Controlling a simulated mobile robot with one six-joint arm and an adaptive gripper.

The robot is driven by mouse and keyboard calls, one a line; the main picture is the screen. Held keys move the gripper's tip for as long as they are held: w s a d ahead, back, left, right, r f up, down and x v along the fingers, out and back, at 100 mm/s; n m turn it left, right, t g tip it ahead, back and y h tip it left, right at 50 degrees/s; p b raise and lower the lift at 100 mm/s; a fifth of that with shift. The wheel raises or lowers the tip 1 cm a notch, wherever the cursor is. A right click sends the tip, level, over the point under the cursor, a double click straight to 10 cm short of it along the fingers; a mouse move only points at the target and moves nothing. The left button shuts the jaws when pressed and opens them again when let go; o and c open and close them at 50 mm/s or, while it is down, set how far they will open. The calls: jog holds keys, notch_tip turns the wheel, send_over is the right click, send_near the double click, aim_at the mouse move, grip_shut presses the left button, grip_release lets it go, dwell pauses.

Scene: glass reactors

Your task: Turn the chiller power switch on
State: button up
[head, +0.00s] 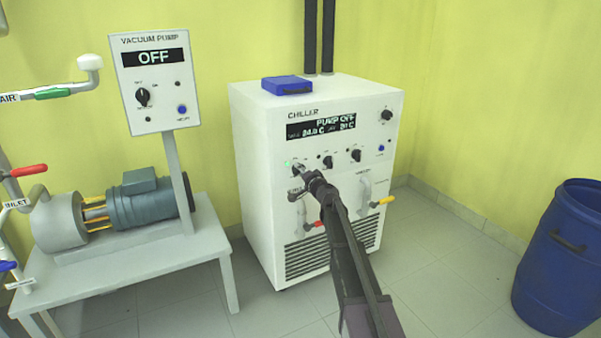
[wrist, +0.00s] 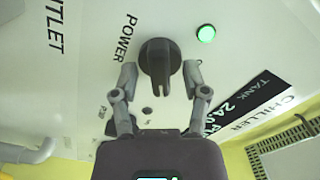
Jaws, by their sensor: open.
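The chiller (head: 262,150) is a white cabinet against the back wall, with a dark display reading "PUMP OFF" and temperature values. Its dark power switch knob (wrist: 158,55), beside the label "POWER", shows in the wrist view. A green lamp (wrist: 205,34) next to the knob is lit; it also shows in the head view (head: 288,162). My gripper (wrist: 161,76) is open, with one finger on each side of the knob's lower part. Whether the fingers touch it cannot be told. In the head view my gripper (head: 302,180) is at the panel's left side and partly hides the knob area.
More knobs (head: 356,156) sit to the right on the panel. Red-handled (head: 314,224) and yellow-handled (head: 381,202) valves are below. A blue box (head: 287,84) lies on top. The vacuum pump (head: 150,205) stands left, a blue barrel (head: 565,260) right.

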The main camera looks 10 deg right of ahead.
jog(key=v, duration=1.2)
jog(key=shift+a, duration=0.1)
jog(key=s+a+f+n+g+y+p, duration=0.1)
jog(key=s+a+f+n+g, duration=0.35)
jog(key=s, duration=0.35)
jog(key=s+a+f+n+g+y+p, duration=0.1)
jog(key=s+a+f+n+g, duration=0.4)
jog(key=s, duration=0.3)
jog(key=s+d+f+g+h+p, duration=0.1)
jog(key=s+d+f+g+h, duration=0.2)
jog(key=s, duration=0.5)
jog(key=s+d+f+g+h+p, duration=0.15)
jog(key=s+g+h, duration=0.25)
jog(key=s, duration=0.4)
notch_tip(320, 180, up, 37)
jog(key=s+d+p, duration=0.1)
jog(key=p, duration=3.6)
jog(key=shift+s+r+m+g+h, duration=0.25)
jog(key=shift+s+m+g+h, duration=0.1)
jog(key=shift+m, duration=0.1)
jog(key=shift+s+d+f, duration=0.1)
jog(key=shift+d, duration=0.05)
